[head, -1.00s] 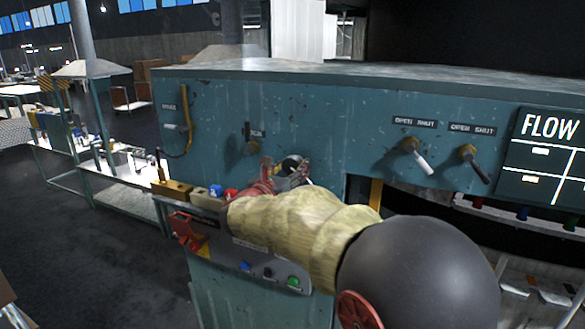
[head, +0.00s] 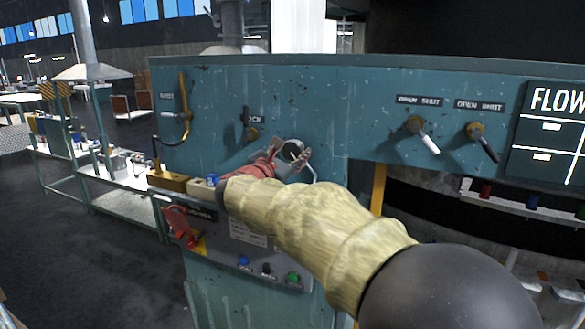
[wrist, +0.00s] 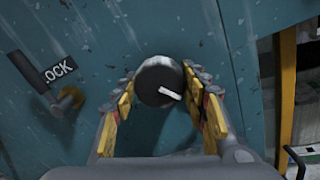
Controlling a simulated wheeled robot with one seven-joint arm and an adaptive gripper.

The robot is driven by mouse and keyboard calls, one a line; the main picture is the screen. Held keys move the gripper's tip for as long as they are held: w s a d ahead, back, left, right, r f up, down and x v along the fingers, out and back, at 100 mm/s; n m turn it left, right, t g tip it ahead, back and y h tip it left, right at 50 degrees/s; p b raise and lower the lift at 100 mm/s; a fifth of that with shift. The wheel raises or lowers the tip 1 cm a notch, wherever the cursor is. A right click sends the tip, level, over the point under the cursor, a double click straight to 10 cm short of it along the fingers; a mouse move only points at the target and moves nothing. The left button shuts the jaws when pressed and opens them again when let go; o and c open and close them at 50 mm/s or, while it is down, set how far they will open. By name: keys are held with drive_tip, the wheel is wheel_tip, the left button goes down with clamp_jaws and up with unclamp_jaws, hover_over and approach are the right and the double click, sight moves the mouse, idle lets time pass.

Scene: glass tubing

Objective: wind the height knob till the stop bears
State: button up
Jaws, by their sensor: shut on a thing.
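The height knob (wrist: 155,80) is a round dark knob with a white pointer bar, on the teal panel in the wrist view. The bar points to the lower right. My gripper (wrist: 162,92) is shut on the knob, with yellow-padded fingers on its left and right sides. In the head view my gripper (head: 284,160) is at the panel's face, and its fingers and arm partly cover the knob. The stop is not identifiable in these views.
A lock lever (wrist: 28,72) with a brass base sits left of the knob. Two open-shut valve handles (head: 427,138) (head: 484,145) stick out to the right. Below are a red lever (head: 182,226) and several push buttons (head: 268,269).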

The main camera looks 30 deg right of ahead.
drive_tip(key=m+b, duration=0.2)
drive_tip(key=b, duration=0.1)
drive_tip(key=shift+f, duration=0.2)
drive_tip(key=shift+r+m+b, duration=0.1)
drive_tip(key=shift+m+b, duration=0.5)
drive_tip(key=shift+b, duration=0.25)
drive_tip(key=shift+r, duration=0.1)
drive_tip(key=o, duration=1.2)
drive_tip(key=shift+c, duration=0.2)
drive_tip(key=v, duration=1.2)
